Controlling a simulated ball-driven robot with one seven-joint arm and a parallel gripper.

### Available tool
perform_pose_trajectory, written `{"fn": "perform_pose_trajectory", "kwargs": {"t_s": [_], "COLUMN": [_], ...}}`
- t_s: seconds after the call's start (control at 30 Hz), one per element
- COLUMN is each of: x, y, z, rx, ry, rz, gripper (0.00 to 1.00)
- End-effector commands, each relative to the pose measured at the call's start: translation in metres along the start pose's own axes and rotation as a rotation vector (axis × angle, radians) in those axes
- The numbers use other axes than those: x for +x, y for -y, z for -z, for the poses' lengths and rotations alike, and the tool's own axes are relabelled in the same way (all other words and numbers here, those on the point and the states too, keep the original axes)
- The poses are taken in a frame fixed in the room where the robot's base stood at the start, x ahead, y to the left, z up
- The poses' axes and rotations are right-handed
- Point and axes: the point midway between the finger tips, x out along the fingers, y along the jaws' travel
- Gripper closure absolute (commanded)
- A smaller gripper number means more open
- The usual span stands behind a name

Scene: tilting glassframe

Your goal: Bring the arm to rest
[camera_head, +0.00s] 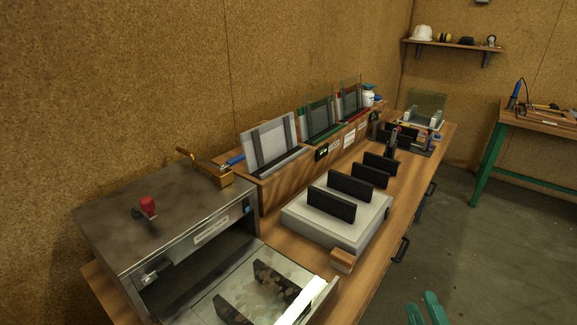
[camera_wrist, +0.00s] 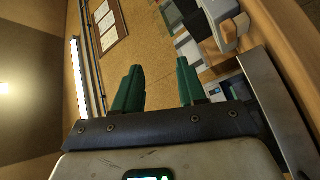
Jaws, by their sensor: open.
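My gripper (camera_head: 427,310) shows at the bottom edge of the head view, its green fingers over the floor to the right of the workbench (camera_head: 335,262). In the wrist view my gripper (camera_wrist: 160,84) has its two green fingers apart with nothing between them. It is open and empty. The rest of my arm is out of the head view.
The bench carries a metal box (camera_head: 165,215) with a red knob, an open drawer below it, a grey block with black plates (camera_head: 340,222), and framed panels (camera_head: 270,145). A green-legged table (camera_head: 487,165) stands at right. The floor (camera_head: 470,240) between is clear.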

Motion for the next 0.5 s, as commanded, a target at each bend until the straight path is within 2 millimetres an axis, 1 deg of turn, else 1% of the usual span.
{"fn": "perform_pose_trajectory", "kwargs": {"t_s": [0.1, 0.23, 0.3, 0.37, 0.4, 0.47, 0.5], "x": [-0.016, -0.042, -0.06, -0.076, -0.088, -0.106, -0.119], "y": [-0.01, -0.006, 0.003, 0.012, 0.019, 0.031, 0.04], "z": [-0.039, -0.078, -0.095, -0.106, -0.112, -0.118, -0.12], "rx": [0.139, 0.303, 0.391, 0.465, 0.513, 0.584, 0.628], "ry": [0.211, 0.437, 0.557, 0.654, 0.718, 0.812, 0.871], "rz": [-0.01, 0.015, 0.046, 0.08, 0.108, 0.157, 0.195], "gripper": [0.59, 0.59, 0.59, 0.59, 0.59, 0.59, 0.59]}}
